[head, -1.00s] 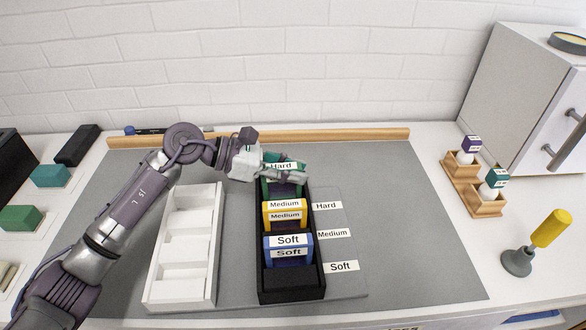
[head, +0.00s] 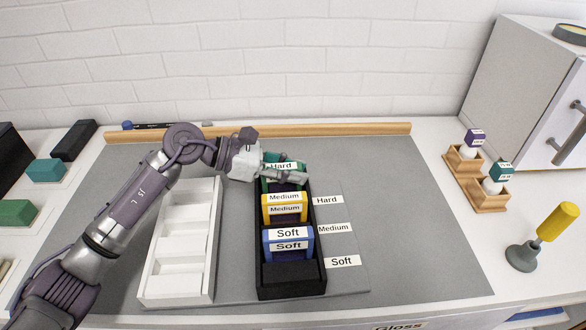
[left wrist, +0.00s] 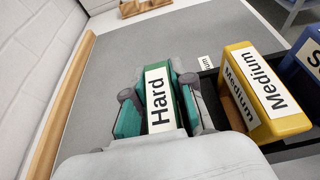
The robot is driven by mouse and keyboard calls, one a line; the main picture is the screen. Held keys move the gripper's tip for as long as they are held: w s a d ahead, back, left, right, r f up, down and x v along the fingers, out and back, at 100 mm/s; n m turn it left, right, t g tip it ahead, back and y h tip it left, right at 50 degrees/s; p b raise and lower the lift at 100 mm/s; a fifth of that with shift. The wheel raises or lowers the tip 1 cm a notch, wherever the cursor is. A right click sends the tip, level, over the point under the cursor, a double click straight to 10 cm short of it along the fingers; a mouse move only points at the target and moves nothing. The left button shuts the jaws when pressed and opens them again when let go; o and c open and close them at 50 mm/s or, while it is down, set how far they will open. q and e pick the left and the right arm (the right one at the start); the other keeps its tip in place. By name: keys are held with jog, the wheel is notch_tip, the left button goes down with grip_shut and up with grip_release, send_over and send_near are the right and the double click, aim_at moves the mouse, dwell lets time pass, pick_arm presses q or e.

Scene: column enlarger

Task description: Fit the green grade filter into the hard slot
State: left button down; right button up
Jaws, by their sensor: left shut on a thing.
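The green grade filter (head: 270,185), labelled Hard, stands upright at the far end of the black rack (head: 291,287), in line with the Hard tag (head: 327,200). In the left wrist view the filter (left wrist: 158,96) is between the two fingers of my left gripper (left wrist: 160,105), which is shut on it. In the head view the left gripper (head: 283,173) covers part of the filter, so I cannot tell how deep it sits. The yellow Medium filter (head: 285,218) and blue Soft filter (head: 288,257) stand in the nearer slots. My right gripper is out of view.
An empty white rack (head: 150,278) stands left of the black one on the grey mat (head: 400,220). A wooden strip (head: 340,129) runs along the back. Wooden stamp holders (head: 488,195) and a yellow-handled tool (head: 551,225) stand right.

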pick_arm(q)
jog(key=shift+f, duration=0.15)
jog(key=c, duration=0.9)
grip_release()
jog(key=shift+a, duration=0.1)
jog(key=shift+b+v, duration=0.55)
jog(key=shift+v, duration=3.35)
jog(key=shift+a, duration=0.15)
